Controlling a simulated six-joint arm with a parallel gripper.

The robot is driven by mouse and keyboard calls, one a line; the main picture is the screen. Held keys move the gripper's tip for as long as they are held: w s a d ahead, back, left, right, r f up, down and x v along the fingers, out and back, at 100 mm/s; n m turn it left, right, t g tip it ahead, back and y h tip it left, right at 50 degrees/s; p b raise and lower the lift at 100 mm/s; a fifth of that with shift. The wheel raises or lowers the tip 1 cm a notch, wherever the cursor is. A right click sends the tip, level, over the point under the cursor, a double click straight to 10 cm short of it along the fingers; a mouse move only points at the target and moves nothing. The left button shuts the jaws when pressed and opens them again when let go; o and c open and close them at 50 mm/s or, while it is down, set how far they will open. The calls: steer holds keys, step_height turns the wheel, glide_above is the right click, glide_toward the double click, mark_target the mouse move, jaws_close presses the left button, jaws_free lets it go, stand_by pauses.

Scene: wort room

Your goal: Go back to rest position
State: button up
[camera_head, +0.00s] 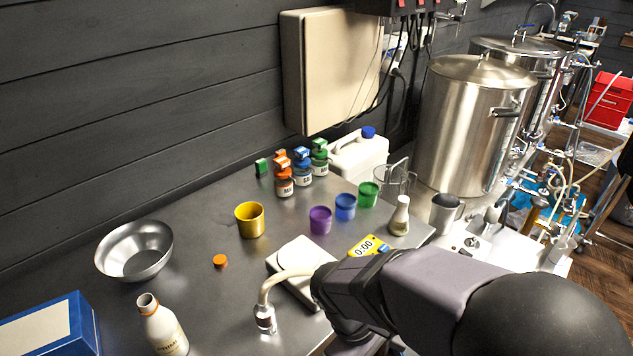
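My dark grey arm reaches in from the lower right over the metal bench (205,315). Its dark end (345,300) is above the front of the bench, beside a flat white device (287,262). My fingertips cannot be made out, so I cannot tell whether my gripper is open or shut. A pale curved piece (277,280) runs left and down from the arm's end to a small clear and brown item (265,319). I cannot tell whether that item is held or stands on the bench.
A steel bowl (135,250), white bottle (162,325), blue box (50,325) and orange cap (220,261) are left. Yellow (250,220), purple (320,220), blue (345,207) and green (368,195) cups, a flask (400,215) and a yellow timer (368,246) are beyond my arm.

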step_height(320, 180, down, 4)
steer(key=d+m+t+y+b, duration=0.1)
steer(key=d+m+y+b, duration=0.25)
steer(key=m, duration=0.45)
step_height(320, 180, up, 12)
steer(key=a+p, duration=0.1)
steer(key=p, duration=1.2)
steer(key=shift+s+y, duration=0.4)
steer(key=shift+y, duration=0.05)
